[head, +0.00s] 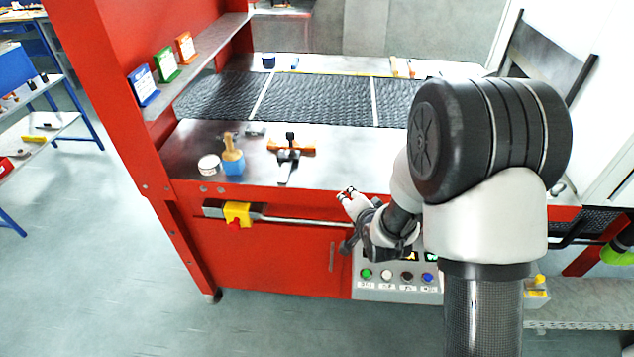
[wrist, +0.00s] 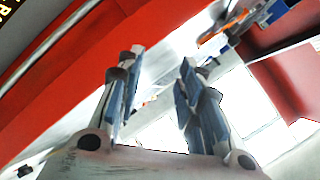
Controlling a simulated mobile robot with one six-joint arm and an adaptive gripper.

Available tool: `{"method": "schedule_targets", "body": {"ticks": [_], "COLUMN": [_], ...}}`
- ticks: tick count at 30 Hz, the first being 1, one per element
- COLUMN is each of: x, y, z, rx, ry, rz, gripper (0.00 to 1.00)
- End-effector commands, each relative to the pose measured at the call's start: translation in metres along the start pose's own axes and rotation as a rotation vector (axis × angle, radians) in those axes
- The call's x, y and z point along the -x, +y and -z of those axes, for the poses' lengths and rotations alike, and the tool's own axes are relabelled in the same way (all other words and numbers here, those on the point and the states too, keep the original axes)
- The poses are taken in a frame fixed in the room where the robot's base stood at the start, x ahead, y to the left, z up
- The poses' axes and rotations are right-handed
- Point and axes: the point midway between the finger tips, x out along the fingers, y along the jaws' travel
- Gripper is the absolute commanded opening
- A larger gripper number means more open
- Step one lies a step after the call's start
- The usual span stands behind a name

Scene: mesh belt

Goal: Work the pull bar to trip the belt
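The pull bar (head: 300,220) is a thin grey rod running level along the red front of the machine. Its left part passes a yellow block with a red piece (head: 238,214); its right end runs behind my gripper (head: 347,220) in the head view. In the wrist view a grey rod (wrist: 48,44), likely the same bar, slants across the upper left over red panel, outside my fingers. My gripper (wrist: 162,62) is open there, its two fingers apart with nothing held between them. The dark mesh belt (head: 320,98) lies beyond the worktop.
A control panel (head: 395,287) with several coloured buttons sits below my gripper. Red uprights frame the left. Floor (head: 110,270) at left is clear.

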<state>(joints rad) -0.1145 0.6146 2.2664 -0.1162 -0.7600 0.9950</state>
Motion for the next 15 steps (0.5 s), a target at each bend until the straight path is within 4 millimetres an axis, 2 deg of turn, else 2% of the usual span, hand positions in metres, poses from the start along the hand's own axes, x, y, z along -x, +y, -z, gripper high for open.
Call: {"method": "schedule_targets", "body": {"ticks": [1,3,6,10,15], "x": [-0.016,-0.033,-0.049,-0.057,-0.051], "y": [0.013,0.023,0.042,0.068,0.095], "z": [-0.018,-0.037,-0.067,-0.105,-0.140], "rx": [-0.050,-0.129,-0.245,-0.397,-0.549], "ry": [-0.006,-0.001,-0.003,-0.016,-0.036], "rz": [0.026,0.080,0.158,0.255,0.351], "gripper": [0.34,0.34,0.34,0.34,0.34]}}
